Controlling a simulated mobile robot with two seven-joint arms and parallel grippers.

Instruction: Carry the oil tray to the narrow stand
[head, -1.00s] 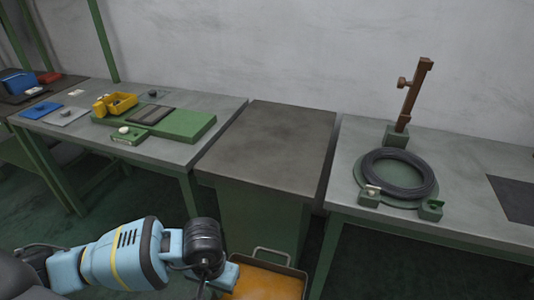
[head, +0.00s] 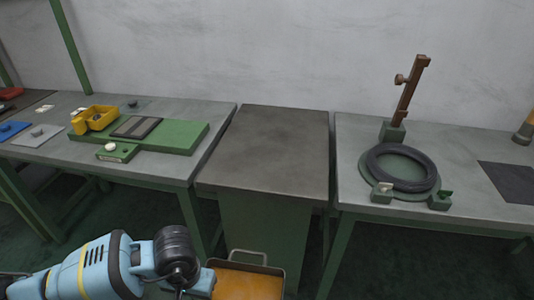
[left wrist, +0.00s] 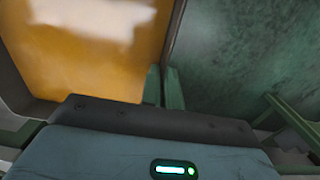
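The oil tray (head: 286,273), a dark-rimmed pan with orange oil inside and a wire handle on its far side, shows at the bottom edge of the head view; its near part is cut off. The narrow stand (head: 275,145), a green cabinet with a dark worn top, stands beyond and above it, its top bare. My left gripper (head: 202,285) is at the tray's left side. In the left wrist view its green fingers (left wrist: 163,87) sit on either side of the tray's thin wall, closed on it. My right gripper is out of view.
The right table (head: 350,150) holds a black ring (head: 402,167) on a green base and a brown post (head: 410,95). Narrow gaps separate the stand from both tables.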

